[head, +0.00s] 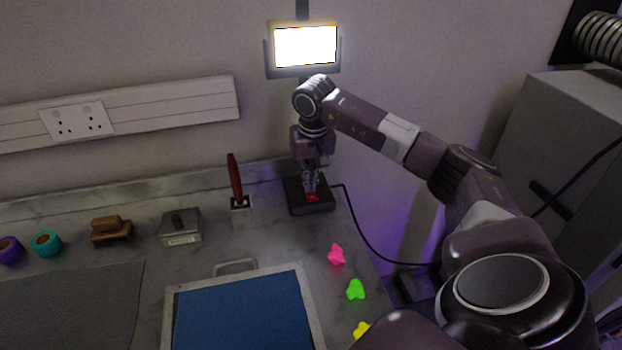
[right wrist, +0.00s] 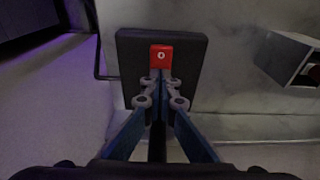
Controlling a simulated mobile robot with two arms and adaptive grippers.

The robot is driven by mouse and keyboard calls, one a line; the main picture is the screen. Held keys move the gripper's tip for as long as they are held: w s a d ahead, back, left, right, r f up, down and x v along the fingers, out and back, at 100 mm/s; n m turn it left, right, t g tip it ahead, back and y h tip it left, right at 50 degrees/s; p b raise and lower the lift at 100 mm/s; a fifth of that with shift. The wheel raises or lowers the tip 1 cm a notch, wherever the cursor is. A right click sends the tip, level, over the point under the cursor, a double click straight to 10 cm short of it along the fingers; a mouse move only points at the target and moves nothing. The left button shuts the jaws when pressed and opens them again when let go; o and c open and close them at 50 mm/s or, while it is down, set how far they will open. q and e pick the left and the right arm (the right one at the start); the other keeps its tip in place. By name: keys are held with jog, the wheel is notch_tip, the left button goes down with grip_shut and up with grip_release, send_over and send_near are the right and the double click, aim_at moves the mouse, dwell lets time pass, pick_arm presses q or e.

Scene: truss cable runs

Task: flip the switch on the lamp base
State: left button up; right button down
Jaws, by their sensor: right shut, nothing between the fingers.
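The lamp has a dark rectangular base (head: 322,207) on the counter near the wall, and its lit panel (head: 305,47) glows bright white above. A red switch (head: 312,198) sits on the base. In the right wrist view the red switch (right wrist: 161,57), marked with a white circle, stands on the black base (right wrist: 190,72). My right gripper (head: 310,190) points down over the base, its fingers shut and empty. In the right wrist view its fingertips (right wrist: 160,76) are at the near edge of the switch; whether they touch it I cannot tell. My left gripper is not in view.
A red-handled tool (head: 235,182) stands left of the lamp base. A blue-surfaced tray (head: 310,318), a metal box (head: 181,228), a brown block (head: 110,229) and tape rolls (head: 46,243) lie further left. Pink (head: 336,254) and green (head: 355,289) pieces lie in front. A black cable (head: 362,235) runs right.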

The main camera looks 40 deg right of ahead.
jog(key=shift+s+a+f, duration=0.1)
jog(key=shift+f, duration=0.2)
jog(key=shift+r+p, duration=2.8)
jog(key=shift+r, duration=0.85)
jog(key=shift+f, duration=0.1)
